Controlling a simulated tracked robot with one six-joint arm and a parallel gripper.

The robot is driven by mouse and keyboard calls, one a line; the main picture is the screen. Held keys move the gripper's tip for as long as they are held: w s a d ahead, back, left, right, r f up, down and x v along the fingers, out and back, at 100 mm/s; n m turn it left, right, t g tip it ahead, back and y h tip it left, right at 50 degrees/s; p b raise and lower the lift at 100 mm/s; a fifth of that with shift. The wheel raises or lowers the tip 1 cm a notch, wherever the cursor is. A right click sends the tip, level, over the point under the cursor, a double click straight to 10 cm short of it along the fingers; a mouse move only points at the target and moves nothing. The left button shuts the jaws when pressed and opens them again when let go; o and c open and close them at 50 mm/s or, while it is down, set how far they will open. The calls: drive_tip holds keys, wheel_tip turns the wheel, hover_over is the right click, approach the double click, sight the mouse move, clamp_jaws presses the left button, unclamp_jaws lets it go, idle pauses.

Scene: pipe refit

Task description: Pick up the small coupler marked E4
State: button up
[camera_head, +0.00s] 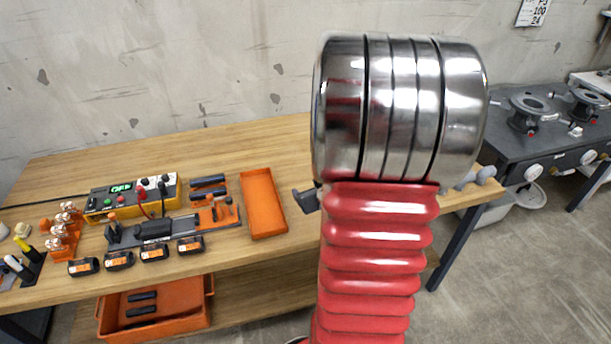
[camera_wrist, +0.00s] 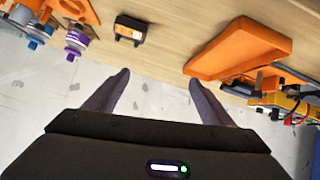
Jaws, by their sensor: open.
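In the wrist view a small black block with an orange face (camera_wrist: 130,30) lies on the wooden table. It could be a coupler, but its marking is too small to read. My gripper (camera_wrist: 159,78) is open, with nothing between its fingers, and the block appears beyond the fingertips and apart from them. In the head view several similar small black and orange blocks stand in a row along the table's front edge, one of them at the right end (camera_head: 190,245). I cannot make out E4 on any. My arm hides part of the table there.
An orange tray (camera_head: 263,204) lies on the table; it also shows in the wrist view (camera_wrist: 240,45). A yellow device (camera_head: 130,197) with cables stands left of it. Purple (camera_wrist: 76,40) and blue parts are at the wrist view's left. An orange bin (camera_head: 155,308) sits below the tabletop.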

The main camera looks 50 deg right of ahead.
drive_tip(key=s+d+f+m+t, duration=0.1)
drive_tip(key=s+d+f, duration=0.1)
drive_tip(key=s+f, duration=0.1)
drive_tip(key=s+d+f+m+h, duration=0.1)
drive_tip(key=s+d+f, duration=0.2)
drive_tip(key=shift+s+d+f+t, duration=0.1)
drive_tip(key=shift+s+d+t, duration=0.2)
drive_tip(key=shift+t, duration=0.1)
drive_tip(key=shift+s+d+f, duration=0.1)
drive_tip(key=shift+s, duration=0.2)
drive_tip(key=x, duration=0.8)
drive_tip(key=shift+w, duration=0.15)
drive_tip(key=shift+w+d, duration=0.15)
drive_tip(key=shift+w, duration=0.05)
drive_tip(key=shift+r+x, duration=0.2)
drive_tip(key=shift+x, duration=1.1)
drive_tip(key=shift+r+x, duration=0.15)
drive_tip(key=shift+x, duration=1.15)
drive_tip(key=shift+w, duration=0.1)
drive_tip(key=shift+c, duration=0.2)
